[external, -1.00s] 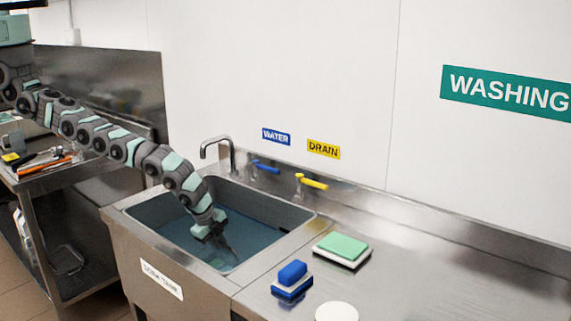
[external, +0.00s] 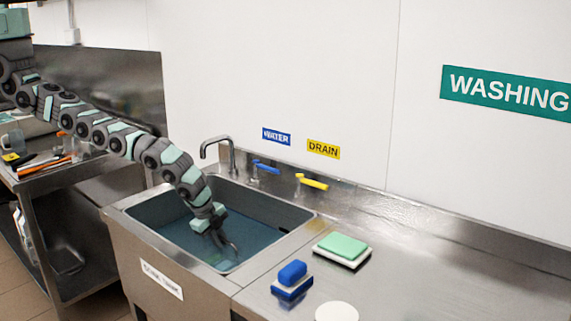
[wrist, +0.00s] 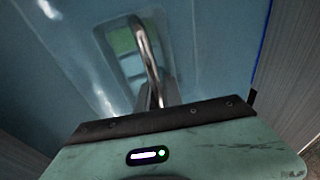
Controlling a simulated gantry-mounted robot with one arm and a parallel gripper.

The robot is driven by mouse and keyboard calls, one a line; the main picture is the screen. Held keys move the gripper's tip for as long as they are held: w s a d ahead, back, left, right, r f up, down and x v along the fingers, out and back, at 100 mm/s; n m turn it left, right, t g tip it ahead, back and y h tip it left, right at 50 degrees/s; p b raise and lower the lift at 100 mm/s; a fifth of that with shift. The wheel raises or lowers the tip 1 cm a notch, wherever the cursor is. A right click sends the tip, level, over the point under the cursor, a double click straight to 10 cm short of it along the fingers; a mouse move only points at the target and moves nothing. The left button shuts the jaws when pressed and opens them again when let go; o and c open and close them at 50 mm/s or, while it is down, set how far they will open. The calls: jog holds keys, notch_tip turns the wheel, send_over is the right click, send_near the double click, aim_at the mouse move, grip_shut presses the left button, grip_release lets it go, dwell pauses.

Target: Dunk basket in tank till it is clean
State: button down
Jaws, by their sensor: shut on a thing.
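The tank (external: 290,216) is a steel sink filled with blue water. My gripper (external: 222,236) reaches down into it, close to the water near the middle. In the wrist view my gripper (wrist: 158,98) is shut on a curved metal handle (wrist: 146,50), which appears to belong to the basket. Below the handle is a pale rectangular form with a green patch (wrist: 124,42), seen through the water; it seems to be the basket, but its edges are blurred. In the external view the basket's body is hidden, so I cannot tell how clean it is.
A faucet (external: 221,150), a blue water lever (external: 266,167) and a yellow drain lever (external: 312,182) stand behind the tank. On the right counter are a green-topped pad (external: 342,245), a blue brush (external: 292,273) and a white disc (external: 337,312). A tool cart (external: 60,178) is left.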

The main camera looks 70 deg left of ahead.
notch_tip(320, 180, down, 3)
jog(key=b, duration=0.4)
jog(key=shift+f, duration=0.15)
dwell(0.7)
notch_tip(320, 180, up, 6)
jog(key=p, duration=0.6)
notch_tip(320, 180, down, 6)
jog(key=b, duration=0.6)
dwell(0.4)
jog(key=shift+r, duration=0.2)
